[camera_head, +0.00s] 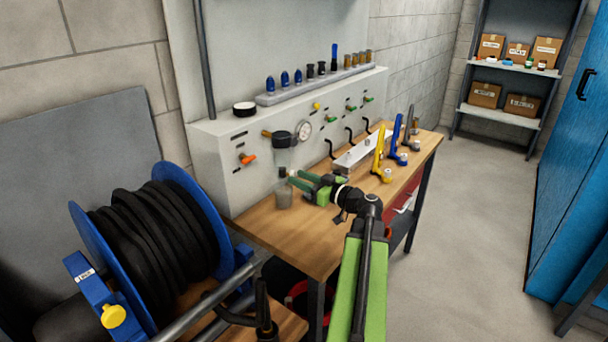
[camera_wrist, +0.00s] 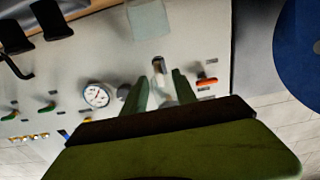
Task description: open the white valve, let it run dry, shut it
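I cannot tell the valve's setting or any liquid flow.
An orange-handled valve (camera_head: 249,159) and a round gauge (camera_head: 303,130) are close by on the panel. A blue hose reel (camera_head: 192,205) stands at the left. Yellow (camera_head: 378,152) and blue (camera_head: 394,138) upright tools stand farther along the wooden bench (camera_head: 270,240). Floor at right is clear.

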